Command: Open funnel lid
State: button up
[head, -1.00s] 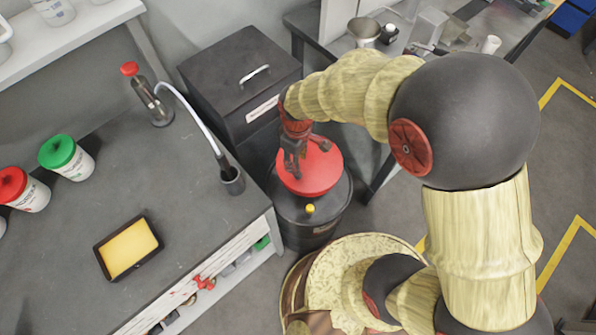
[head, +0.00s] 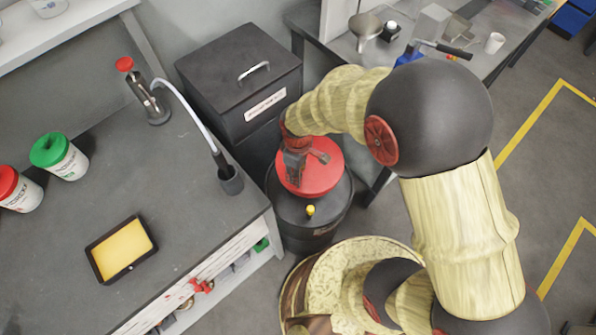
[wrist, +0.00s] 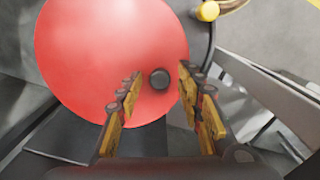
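The red round funnel lid (head: 322,178) lies flat on top of a dark drum (head: 315,232) beside the workbench. It also fills much of the wrist view (wrist: 90,55). A small dark knob (wrist: 160,79) stands near the lid's edge in the wrist view. My gripper (head: 295,172) is over the left part of the lid. In the wrist view my gripper (wrist: 159,90) is open, with the knob between and just beyond its fingertips. I see a gap on both sides of the knob. In the head view the fingertips are hard to make out.
A yellow cap (head: 310,210) sits on the drum in front of the lid. A black box with a handle (head: 240,85) stands behind. The workbench (head: 185,215) on the left holds a black cup (head: 230,182) with a hose. Floor is open at the right.

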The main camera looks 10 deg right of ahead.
jog(key=shift+c, duration=0.5)
jog(key=c, duration=0.8)
grip_shut()
